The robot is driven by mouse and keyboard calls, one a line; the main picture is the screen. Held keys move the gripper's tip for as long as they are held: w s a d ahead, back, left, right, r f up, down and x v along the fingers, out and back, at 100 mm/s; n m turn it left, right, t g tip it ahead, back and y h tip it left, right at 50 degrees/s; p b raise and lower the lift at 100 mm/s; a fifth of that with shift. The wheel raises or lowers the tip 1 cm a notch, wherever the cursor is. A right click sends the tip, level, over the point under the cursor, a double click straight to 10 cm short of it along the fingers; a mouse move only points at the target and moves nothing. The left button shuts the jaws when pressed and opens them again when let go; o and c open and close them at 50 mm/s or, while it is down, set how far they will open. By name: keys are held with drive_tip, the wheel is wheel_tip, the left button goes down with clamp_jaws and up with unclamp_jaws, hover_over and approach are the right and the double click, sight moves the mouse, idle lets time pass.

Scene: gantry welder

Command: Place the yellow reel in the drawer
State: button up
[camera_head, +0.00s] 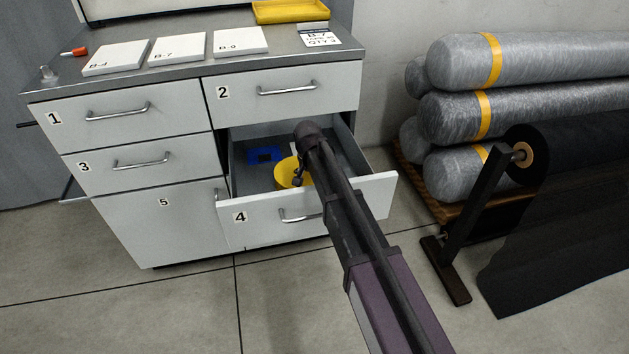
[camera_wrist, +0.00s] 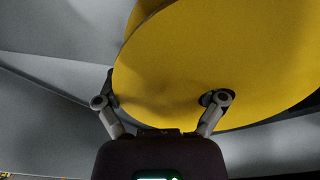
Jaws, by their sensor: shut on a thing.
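The yellow reel (camera_head: 288,173) is inside the open drawer 4 (camera_head: 309,211) of the cabinet in the head view, partly hidden by my arm. In the wrist view the yellow reel (camera_wrist: 200,70) fills the upper middle, close to the camera. My gripper (camera_wrist: 162,101) is shut on the reel, with one finger at its left edge and one against its face. In the head view the gripper end is mostly hidden behind my arm. I cannot tell whether the reel touches the drawer floor.
A blue object (camera_head: 264,154) lies at the back left of the drawer. Drawer 2 (camera_head: 285,88) above is shut. White boxes (camera_head: 178,48), a yellow tray (camera_head: 291,11) and a label card (camera_head: 320,36) are on the cabinet top. Grey rolls (camera_head: 530,60) and a black stand (camera_head: 470,215) stand right.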

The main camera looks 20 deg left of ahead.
drive_tip(key=o, duration=1)
drive_tip(key=shift+r, duration=0.1)
wheel_tip(320, 180, up, 12)
drive_tip(key=s+p, duration=0.1)
drive_tip(key=p, duration=1.1)
drive_tip(key=shift+s, duration=0.2)
